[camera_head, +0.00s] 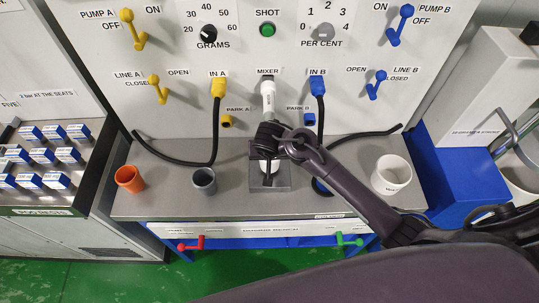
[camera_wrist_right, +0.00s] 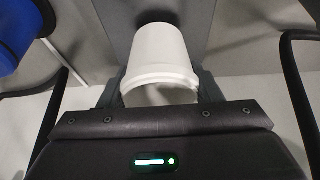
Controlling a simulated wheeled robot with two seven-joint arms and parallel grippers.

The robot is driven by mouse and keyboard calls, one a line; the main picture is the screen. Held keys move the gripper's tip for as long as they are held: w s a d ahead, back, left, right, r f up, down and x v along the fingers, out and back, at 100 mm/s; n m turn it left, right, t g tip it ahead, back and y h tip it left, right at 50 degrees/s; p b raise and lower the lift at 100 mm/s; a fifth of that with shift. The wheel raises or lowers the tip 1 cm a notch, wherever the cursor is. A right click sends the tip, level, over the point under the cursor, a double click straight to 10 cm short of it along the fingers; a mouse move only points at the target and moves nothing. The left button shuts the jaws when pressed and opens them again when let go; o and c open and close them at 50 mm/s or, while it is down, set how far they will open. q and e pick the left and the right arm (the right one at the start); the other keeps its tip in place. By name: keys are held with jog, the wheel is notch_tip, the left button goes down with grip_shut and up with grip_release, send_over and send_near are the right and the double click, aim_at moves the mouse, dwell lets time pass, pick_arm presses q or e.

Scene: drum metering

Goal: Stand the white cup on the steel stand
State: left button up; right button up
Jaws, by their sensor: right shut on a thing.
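My right gripper (camera_head: 267,150) is at the steel stand (camera_head: 284,180), below the mixer spout (camera_head: 268,95). It is shut on a white cup (camera_wrist_right: 162,55), which sits between its fingers in the right wrist view. In the head view a small part of this cup (camera_head: 265,167) shows beneath the gripper, over the stand. The gripper hides most of it, so I cannot tell whether its base touches the stand. My left gripper is not in view.
An orange cup (camera_head: 129,179) and a grey cup (camera_head: 203,181) stand left of the stand on the steel counter (camera_head: 235,205). A larger white labelled container (camera_head: 391,174) stands to the right. A blue object (camera_head: 320,186) is partly hidden behind my right arm. Black hoses (camera_head: 180,161) lie along the back.

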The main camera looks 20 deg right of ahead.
jog(key=shift+f, duration=0.7)
jog(key=shift+f, duration=0.2)
jog(key=o, duration=1)
jog(key=shift+r, duration=0.2)
jog(key=b+v, duration=0.1)
jog(key=v, duration=1.1)
